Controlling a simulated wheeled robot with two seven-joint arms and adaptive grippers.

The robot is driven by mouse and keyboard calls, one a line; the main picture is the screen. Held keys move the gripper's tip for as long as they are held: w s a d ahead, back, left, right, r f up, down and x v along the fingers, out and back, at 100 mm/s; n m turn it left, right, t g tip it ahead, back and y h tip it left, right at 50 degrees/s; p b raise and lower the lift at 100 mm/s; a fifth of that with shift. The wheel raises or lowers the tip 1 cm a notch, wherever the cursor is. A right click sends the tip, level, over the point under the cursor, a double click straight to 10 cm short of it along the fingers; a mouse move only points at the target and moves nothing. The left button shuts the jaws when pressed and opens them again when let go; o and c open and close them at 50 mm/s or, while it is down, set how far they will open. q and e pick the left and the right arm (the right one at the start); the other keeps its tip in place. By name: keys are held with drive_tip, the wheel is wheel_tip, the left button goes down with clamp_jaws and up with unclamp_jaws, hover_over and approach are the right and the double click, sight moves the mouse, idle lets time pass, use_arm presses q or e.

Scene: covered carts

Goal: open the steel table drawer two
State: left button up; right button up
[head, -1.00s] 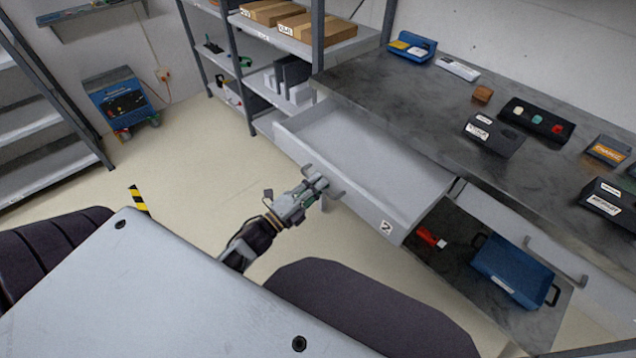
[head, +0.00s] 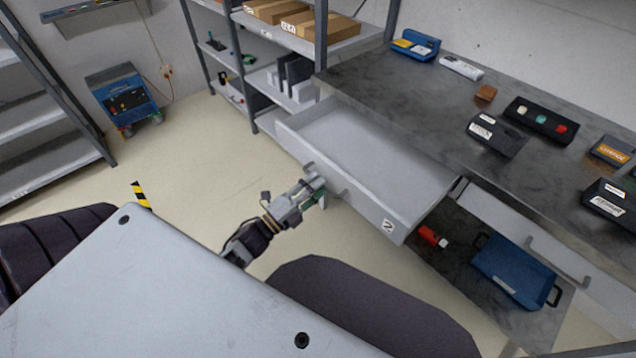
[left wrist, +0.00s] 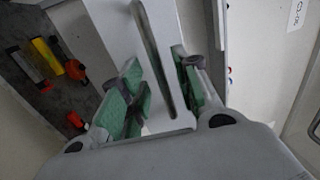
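The steel table drawer two (head: 375,150) is a light grey, empty drawer marked "2". It stands far out from the steel table (head: 400,90) in the head view. My left gripper (head: 318,188) is at the front of the drawer, by its bar handle (head: 338,186). In the left wrist view the gripper's green-padded fingers (left wrist: 162,95) are spread apart, and the grey handle (left wrist: 158,45) runs between and ahead of them. I see no firm grip on it. My right gripper is not in view.
A second drawer (head: 520,235) with a handle is at the right. A blue case (head: 512,270) and a red object (head: 431,236) lie on the lower shelf. Small devices stand on the tabletop.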

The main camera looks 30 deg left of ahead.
use_arm(q)
drive_tip(key=v, duration=1)
drive_tip(key=shift+s, duration=0.2)
idle(0.7)
